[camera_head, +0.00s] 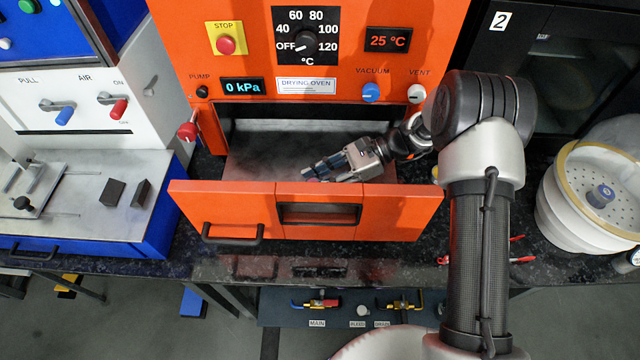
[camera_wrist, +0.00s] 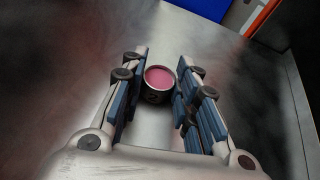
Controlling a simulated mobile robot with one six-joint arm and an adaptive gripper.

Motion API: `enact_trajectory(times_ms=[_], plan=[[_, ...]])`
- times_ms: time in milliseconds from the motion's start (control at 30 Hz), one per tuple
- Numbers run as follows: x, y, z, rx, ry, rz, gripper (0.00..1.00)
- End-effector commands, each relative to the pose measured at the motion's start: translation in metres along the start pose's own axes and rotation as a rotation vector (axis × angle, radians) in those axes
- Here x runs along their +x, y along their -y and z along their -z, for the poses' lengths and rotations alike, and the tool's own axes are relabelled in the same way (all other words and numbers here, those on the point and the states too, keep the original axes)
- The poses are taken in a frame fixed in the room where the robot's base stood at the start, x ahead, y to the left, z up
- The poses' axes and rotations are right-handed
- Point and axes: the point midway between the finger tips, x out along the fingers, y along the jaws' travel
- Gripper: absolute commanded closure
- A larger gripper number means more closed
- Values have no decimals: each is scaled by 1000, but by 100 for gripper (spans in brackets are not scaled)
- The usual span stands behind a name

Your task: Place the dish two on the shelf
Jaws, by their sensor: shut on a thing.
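The dish two (camera_wrist: 158,79) is a small dark round dish with pink contents and a faint 2 on its side. In the wrist view it sits between the fingertips of my gripper (camera_wrist: 160,82), which is shut on it. In the head view my gripper (camera_head: 318,170) reaches from the right into the open drying oven, low over the grey metal shelf (camera_head: 258,150). The dish is mostly hidden there behind the oven's front panel. The shelf surface (camera_wrist: 60,60) fills most of the wrist view. I cannot tell whether the dish touches it.
The orange drying oven (camera_head: 235,30) stands above, with its front panel (camera_head: 225,198) pulled out and its handle facing me. A blue and white station (camera_head: 100,245) is at left. A white perforated drum (camera_head: 580,190) and a dark cabinet (camera_head: 540,70) are at right.

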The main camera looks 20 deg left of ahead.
Motion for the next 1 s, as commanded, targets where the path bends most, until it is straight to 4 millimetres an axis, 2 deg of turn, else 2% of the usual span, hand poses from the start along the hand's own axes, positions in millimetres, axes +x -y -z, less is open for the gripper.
enact_trajectory(times_ms=[267, 300, 600, 900, 1000], plan=[[0, 0, 1, -1, 0, 0, 95], [0, 0, 2, -1, 0, 0, 71], [0, 0, 1, -1, 0, 0, 52], [0, 0, 0, -1, 0, 0, 52], [-7, 0, -3, -1, -1, 2, 52]])
